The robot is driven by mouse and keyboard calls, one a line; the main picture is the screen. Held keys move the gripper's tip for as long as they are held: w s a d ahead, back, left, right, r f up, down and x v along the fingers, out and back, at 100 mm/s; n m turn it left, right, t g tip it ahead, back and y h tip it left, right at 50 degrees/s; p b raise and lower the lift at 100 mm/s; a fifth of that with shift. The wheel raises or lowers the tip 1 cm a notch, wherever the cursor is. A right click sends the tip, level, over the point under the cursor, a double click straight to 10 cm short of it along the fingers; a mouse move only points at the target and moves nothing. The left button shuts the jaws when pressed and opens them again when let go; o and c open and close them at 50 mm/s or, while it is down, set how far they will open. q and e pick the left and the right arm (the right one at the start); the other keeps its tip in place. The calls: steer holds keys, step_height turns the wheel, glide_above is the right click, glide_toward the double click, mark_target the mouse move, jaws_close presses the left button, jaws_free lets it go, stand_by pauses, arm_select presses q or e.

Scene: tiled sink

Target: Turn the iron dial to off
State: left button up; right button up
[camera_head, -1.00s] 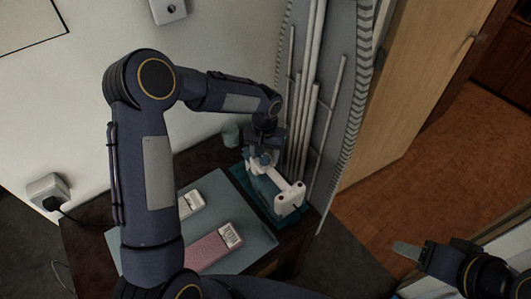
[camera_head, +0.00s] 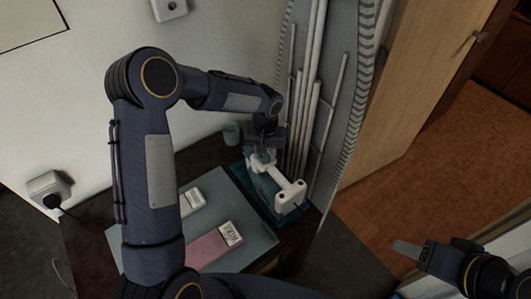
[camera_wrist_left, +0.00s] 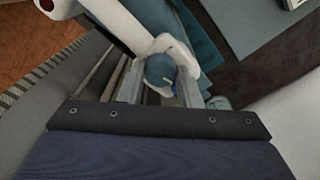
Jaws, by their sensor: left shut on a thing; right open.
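The iron, with a white handle (camera_head: 289,196) and a teal body (camera_head: 266,184), rests on a teal base (camera_head: 241,174) near the right edge of the dark table. My left gripper (camera_head: 262,153) is over the far end of the iron. In the left wrist view its two grey fingers (camera_wrist_left: 158,88) are on either side of the round teal dial (camera_wrist_left: 160,70), shut on it. The white handle (camera_wrist_left: 125,25) runs beside the dial. Any marking on the dial is too small to read. My right gripper (camera_head: 412,250) is open and empty at the lower right, away from the iron.
A grey-blue mat (camera_head: 240,225) on the table holds a pink box (camera_head: 210,248) and a white box (camera_head: 190,201). A small teal cup (camera_head: 231,132) stands behind the iron. Upright white poles (camera_head: 308,100) and a grey board stand close to its right.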

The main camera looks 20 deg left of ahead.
arm_select(q)
steer(key=shift+f+n+b, duration=0.15)
steer(key=shift+n+b, duration=0.75)
steer(key=shift+b, duration=0.05)
steer(key=n+b, duration=0.2)
steer(key=shift+n, duration=0.3)
steer(key=n+b, duration=0.1)
steer(key=n, duration=0.3)
steer(key=shift+b, duration=0.3)
steer(key=n, duration=0.6)
steer(key=shift+r, duration=0.2)
steer(key=n+p, duration=0.1)
steer(key=n, duration=0.4)
steer(key=shift+n, duration=0.3)
steer(key=o, duration=1)
